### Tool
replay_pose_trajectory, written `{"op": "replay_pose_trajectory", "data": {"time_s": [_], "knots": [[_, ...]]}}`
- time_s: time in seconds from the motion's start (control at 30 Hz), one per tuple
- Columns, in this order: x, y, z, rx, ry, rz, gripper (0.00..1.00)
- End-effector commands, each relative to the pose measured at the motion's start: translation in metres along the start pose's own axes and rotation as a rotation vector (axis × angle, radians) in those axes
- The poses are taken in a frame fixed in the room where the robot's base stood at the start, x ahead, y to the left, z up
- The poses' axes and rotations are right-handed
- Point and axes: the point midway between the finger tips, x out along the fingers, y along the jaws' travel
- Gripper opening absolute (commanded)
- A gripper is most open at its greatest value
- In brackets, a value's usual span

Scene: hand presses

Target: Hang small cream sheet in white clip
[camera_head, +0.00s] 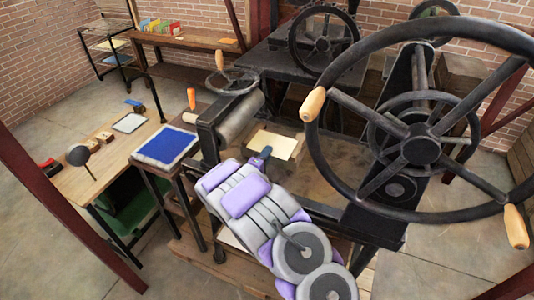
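A small cream sheet (286,146) shows near the middle of the view, over the bed of the large press, just beyond my arm. My gripper (262,153) shows as a dark blue tip at the sheet's left edge. The tip overlaps the sheet in the picture. The rest of the gripper is hidden behind my grey and purple arm, so I cannot tell whether its fingers are closed on the sheet. I cannot make out a white clip in this view.
The large press wheel (421,147) with wooden handles fills the right side. A roller (240,116) stands left of the sheet. A blue pad (165,146) and a wooden table (95,175) are at left. A rack (108,48) and shelf (190,42) stand behind.

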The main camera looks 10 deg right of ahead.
Motion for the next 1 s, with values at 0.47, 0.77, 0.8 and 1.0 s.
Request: {"op": "replay_pose_trajectory", "data": {"time_s": [0.47,0.77,0.8,1.0], "knots": [[0.001,0.001,0.002,0.004,-0.002,0.0,0.01],[0.0,0.0,0.0,0.002,-0.002,0.001,0.0],[-0.001,0.002,-0.001,0.001,-0.002,0.001,0.0],[-0.002,0.026,-0.002,0.002,-0.001,0.003,0.0]]}}
